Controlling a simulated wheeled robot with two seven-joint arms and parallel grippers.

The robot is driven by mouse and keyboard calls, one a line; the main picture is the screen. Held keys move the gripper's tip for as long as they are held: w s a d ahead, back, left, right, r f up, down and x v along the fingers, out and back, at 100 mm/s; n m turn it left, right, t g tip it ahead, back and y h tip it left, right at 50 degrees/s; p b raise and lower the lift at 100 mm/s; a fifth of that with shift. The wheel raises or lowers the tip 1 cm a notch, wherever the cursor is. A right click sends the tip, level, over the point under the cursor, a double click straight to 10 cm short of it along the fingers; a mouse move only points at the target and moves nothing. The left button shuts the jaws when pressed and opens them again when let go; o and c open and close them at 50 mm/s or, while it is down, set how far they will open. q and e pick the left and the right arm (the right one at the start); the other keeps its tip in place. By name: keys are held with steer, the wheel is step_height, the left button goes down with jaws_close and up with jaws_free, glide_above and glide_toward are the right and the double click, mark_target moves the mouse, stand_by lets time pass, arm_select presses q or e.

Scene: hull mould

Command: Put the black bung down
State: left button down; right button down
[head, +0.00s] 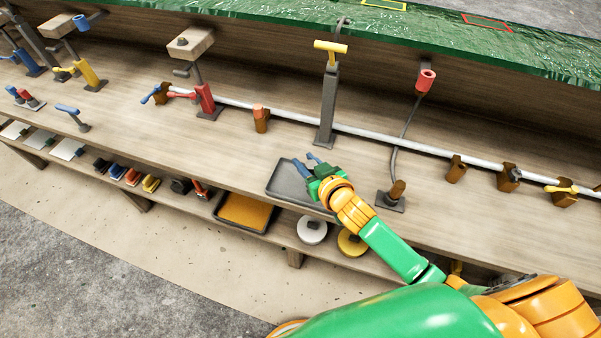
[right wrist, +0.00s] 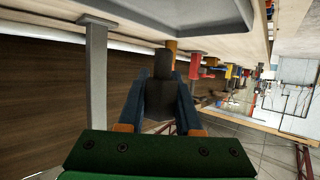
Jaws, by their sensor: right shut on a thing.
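My right gripper (head: 303,159) has blue fingers and reaches over the grey tray (head: 281,186) on the bench. In the right wrist view the gripper (right wrist: 161,92) is shut on the black bung (right wrist: 160,98), a dark, blocky piece held between the fingers with a narrower part beyond them. In the head view I cannot make out the bung at the fingers. I cannot tell the exact height of the gripper above the tray. My left gripper is not in view.
A grey post with a yellow handle (head: 328,95) stands behind the tray. A dark base with a brown block (head: 395,193) and a cable is to the right. A pale pipe (head: 400,145) runs along the bench. A lower shelf holds an orange-filled tray (head: 244,211) and a white disc (head: 311,231).

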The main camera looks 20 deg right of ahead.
steer(key=f, duration=0.1)
steer(key=w+f, duration=0.1)
steer(key=f, duration=0.1)
steer(key=f+b, duration=0.1)
steer(key=f, duration=0.1)
steer(key=shift+w+a+f, duration=0.15)
steer(key=shift+w, duration=0.2)
steer(key=shift+f, duration=0.1)
steer(key=c, duration=0.6)
jaws_free()
steer(key=shift+r, duration=0.25)
steer(key=p+v, duration=0.2)
steer(key=v, duration=1)
